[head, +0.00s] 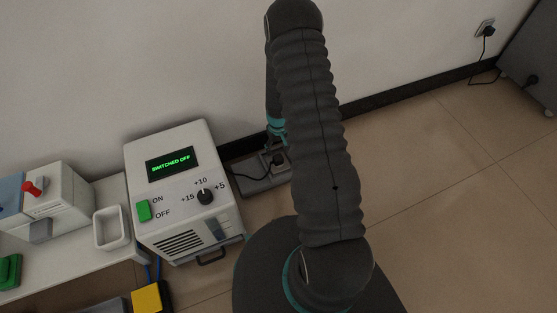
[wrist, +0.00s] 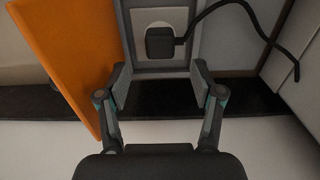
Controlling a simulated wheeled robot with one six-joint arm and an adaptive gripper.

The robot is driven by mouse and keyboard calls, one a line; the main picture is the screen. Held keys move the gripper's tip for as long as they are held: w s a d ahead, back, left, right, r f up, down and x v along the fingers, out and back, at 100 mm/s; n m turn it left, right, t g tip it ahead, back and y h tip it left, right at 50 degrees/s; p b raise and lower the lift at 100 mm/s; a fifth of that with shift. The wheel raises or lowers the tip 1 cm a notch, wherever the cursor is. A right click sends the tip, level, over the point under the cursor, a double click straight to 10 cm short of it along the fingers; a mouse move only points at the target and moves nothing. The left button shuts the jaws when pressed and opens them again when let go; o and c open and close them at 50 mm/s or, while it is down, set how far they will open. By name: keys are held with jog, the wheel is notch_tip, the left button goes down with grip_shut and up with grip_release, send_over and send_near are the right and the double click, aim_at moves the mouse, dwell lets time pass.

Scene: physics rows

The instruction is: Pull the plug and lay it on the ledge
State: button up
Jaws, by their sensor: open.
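A black plug (wrist: 160,41) sits in a pale socket plate inside a grey frame (wrist: 137,70) in the wrist view. Its black cable (wrist: 238,8) curves away to the right. My gripper (wrist: 158,75) is open, one finger to each side of the plug's line. The plug appears beyond the fingertips, not between them, and nothing is held. In the head view the plug (head: 278,159) shows small and dark below my gripper (head: 277,137), partly hidden by my arm. A grey ledge-like surface (head: 258,187) lies around it; its right side is hidden.
An orange panel (wrist: 65,50) stands close left of my gripper in the wrist view. A white machine (head: 180,225) reading "SWITCHED OFF" stands left of the plug in the head view. Another wall socket (head: 485,29) with a plug is at far right. Open floor (head: 440,200) lies right.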

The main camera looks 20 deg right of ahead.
aim_at(278, 157)
jog(key=shift+f+b, duration=2.45)
jog(key=shift+f, duration=1.55)
jog(key=shift+b, duration=0.3)
grip_shut()
jog(key=shift+r, duration=0.1)
jog(key=shift+r, duration=0.1)
jog(key=shift+r+p, duration=1.55)
jog(key=shift+r, duration=1.35)
jog(key=shift+s, duration=0.1)
